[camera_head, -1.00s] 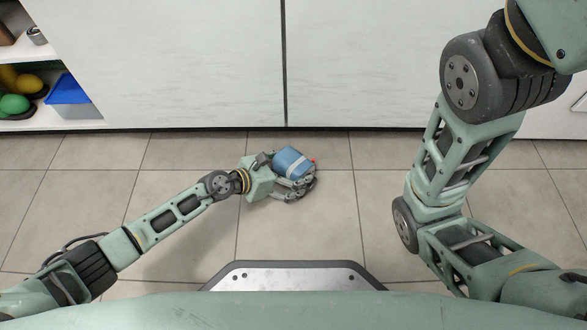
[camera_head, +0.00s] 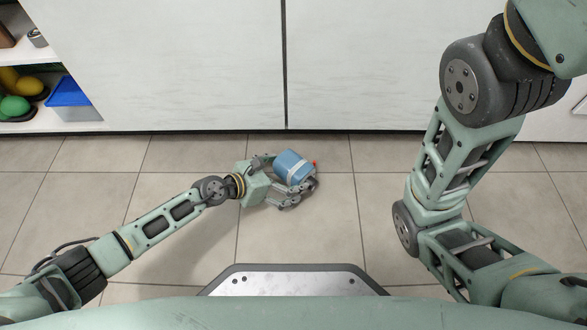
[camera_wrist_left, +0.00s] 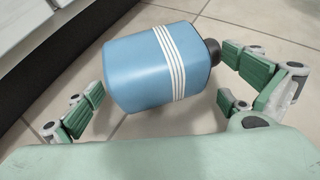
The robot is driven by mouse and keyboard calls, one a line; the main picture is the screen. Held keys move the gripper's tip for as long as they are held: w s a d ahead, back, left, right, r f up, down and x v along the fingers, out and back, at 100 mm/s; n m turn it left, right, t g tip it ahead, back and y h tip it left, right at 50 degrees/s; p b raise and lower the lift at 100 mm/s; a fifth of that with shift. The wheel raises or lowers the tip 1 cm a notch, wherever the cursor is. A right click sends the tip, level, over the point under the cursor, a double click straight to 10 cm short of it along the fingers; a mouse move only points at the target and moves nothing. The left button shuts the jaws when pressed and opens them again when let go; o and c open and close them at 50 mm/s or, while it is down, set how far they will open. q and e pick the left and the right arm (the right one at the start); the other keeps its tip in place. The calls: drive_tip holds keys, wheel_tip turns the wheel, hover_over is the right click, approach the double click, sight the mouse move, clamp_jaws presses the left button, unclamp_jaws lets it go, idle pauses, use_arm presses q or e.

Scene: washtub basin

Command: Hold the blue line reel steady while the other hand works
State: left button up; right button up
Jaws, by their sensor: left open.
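The blue line reel (camera_head: 293,166) is a rounded blue body with white bands, low over the tiled floor in front of the white cabinets. In the left wrist view, the reel (camera_wrist_left: 145,75) lies tilted, with a dark knob at its right end. My left gripper (camera_head: 289,172) is around it, open, with fingers on both sides. In the left wrist view, my left gripper (camera_wrist_left: 160,85) shows a gap between the left finger and the reel; the right fingers are close to the knob end, and contact there is unclear. My right gripper is out of view.
White cabinet fronts (camera_head: 200,70) stand just beyond the reel. An open shelf at the left holds a blue-lidded bin (camera_head: 72,98) and green and yellow items (camera_head: 18,92). The floor (camera_head: 320,225) around the reel is clear.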

use_arm(q)
drive_tip(key=v, duration=1)
drive_tip(key=shift+s+a+r, duration=0.1)
drive_tip(key=shift+s+a, duration=0.1)
drive_tip(key=shift+s, duration=0.05)
